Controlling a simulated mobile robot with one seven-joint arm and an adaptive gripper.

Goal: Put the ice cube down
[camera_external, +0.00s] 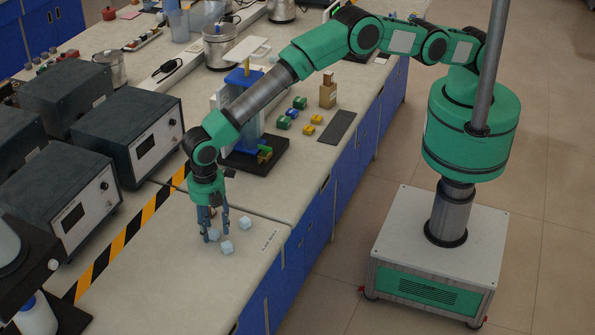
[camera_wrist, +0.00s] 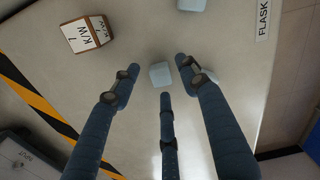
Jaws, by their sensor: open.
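Several small pale blue ice cubes are on the bench under and around my gripper (camera_external: 213,232). In the external view one cube (camera_external: 213,234) shows between the fingers, one (camera_external: 227,248) lies just in front and one (camera_external: 244,223) to the right. My gripper points down with its three fingers spread. In the wrist view a cube (camera_wrist: 160,74) sits between the open fingertips (camera_wrist: 160,84), with gaps around it. Another cube (camera_wrist: 190,4) is cut by the top edge. A pale piece is partly hidden behind the right finger.
A lettered wooden block (camera_wrist: 88,35) lies left of the fingers. A FLASK label (camera_external: 270,239) is on the bench. Grey instrument boxes (camera_external: 131,136) stand left, beyond the striped tape (camera_external: 132,228). A blue stand (camera_external: 245,115) and small colored blocks are behind. The front bench is clear.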

